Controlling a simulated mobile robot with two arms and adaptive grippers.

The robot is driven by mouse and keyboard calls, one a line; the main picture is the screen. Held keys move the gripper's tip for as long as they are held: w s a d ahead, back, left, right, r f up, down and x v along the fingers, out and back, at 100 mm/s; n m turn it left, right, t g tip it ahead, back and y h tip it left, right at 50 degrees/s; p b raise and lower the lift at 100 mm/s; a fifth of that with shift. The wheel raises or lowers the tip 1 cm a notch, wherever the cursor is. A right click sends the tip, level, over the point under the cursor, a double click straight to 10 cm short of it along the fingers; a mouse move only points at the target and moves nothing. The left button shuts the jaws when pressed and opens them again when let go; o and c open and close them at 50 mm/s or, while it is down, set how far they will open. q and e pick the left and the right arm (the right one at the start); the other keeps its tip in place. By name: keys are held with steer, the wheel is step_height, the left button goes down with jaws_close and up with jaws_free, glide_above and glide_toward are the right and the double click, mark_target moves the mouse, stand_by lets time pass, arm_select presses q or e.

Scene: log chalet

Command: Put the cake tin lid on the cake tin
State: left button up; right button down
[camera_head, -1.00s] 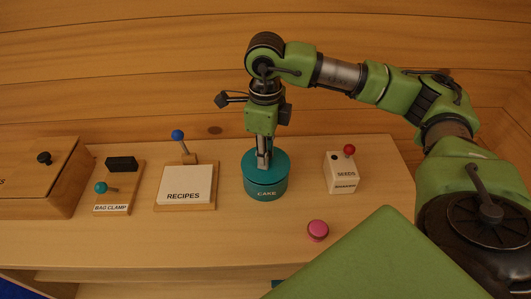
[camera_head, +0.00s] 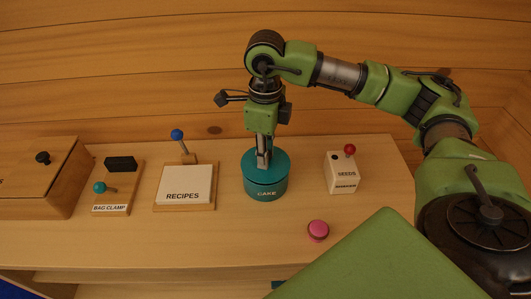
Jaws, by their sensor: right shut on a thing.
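The teal cake tin (camera_head: 266,191), labelled CAKE, stands upright near the middle of the shelf top. The teal cake tin lid (camera_head: 250,164) sits at the top of the tin, level as far as I can see. My right gripper (camera_head: 263,163) points straight down over the lid's middle and is shut on it, with the fingertips at its top. The gripped part of the lid is hidden by the fingers. I cannot tell whether a thin gap is left between lid and tin. My left gripper is not in view.
On the wooden shelf top (camera_head: 250,228) stand a RECIPES box (camera_head: 185,195) with a blue-knobbed lever, a BAG CLAMP (camera_head: 118,185), a wooden box (camera_head: 40,180), and a SEEDS box (camera_head: 343,178) with a red knob. A pink knob (camera_head: 318,231) is at front right. The log wall is close behind.

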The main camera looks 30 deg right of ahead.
steer(key=shift+f+b, duration=0.5)
steer(key=shift+b, duration=0.3)
stand_by(1.2)
stand_by(0.3)
steer(key=c, duration=1.8)
jaws_free()
steer(key=shift+o, duration=0.2)
step_height(320, 180, up, 12)
